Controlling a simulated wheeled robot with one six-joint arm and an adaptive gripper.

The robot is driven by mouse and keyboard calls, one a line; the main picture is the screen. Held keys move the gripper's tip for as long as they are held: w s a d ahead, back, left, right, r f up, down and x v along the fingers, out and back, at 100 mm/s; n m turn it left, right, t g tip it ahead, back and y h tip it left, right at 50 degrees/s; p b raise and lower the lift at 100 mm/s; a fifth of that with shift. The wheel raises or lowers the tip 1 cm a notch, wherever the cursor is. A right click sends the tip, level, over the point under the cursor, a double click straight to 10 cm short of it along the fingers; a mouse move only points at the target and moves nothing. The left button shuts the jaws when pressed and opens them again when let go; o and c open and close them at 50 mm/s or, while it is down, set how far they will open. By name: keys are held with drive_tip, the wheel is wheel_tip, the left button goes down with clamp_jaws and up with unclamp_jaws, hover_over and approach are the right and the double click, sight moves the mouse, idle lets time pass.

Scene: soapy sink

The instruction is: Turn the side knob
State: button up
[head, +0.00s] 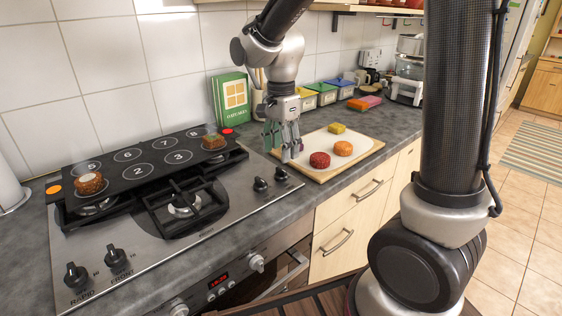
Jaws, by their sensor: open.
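The hob (235,200) has black knobs in two pairs. One pair, a left knob (260,184) and a right knob (281,174), is at its right end near the cutting board. The other pair, a knob (75,275) marked RAPID and a knob (117,259) marked FRONT, is at the front left. I cannot read any label by the right-end pair, so which knob is the side knob is unclear. My gripper (281,148) is open and points down above the counter, just behind the right-end pair. It appears apart from the knobs.
A black numbered panel (128,172) with two round or square food items lies over the back burners. A cutting board (365,155) with several coloured pieces is right of my gripper. A green oatcakes box (230,102) stands behind. Oven controls (217,289) are on the front below.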

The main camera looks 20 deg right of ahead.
sight(281, 169)
wheel_tip(281, 169, up, 6)
drive_tip(key=shift+r, duration=0.25)
idle(0.4)
drive_tip(key=s+d+r+n+t, duration=0.2)
drive_tip(key=s+d+n+t, duration=0.2)
drive_tip(key=s+d+n, duration=0.9)
drive_tip(key=s+d, duration=0.2)
drive_tip(key=s, duration=0.4)
drive_tip(key=shift+d+r+n, duration=0.15)
drive_tip(key=shift+r+n, duration=0.15)
drive_tip(key=shift+r, duration=0.1)
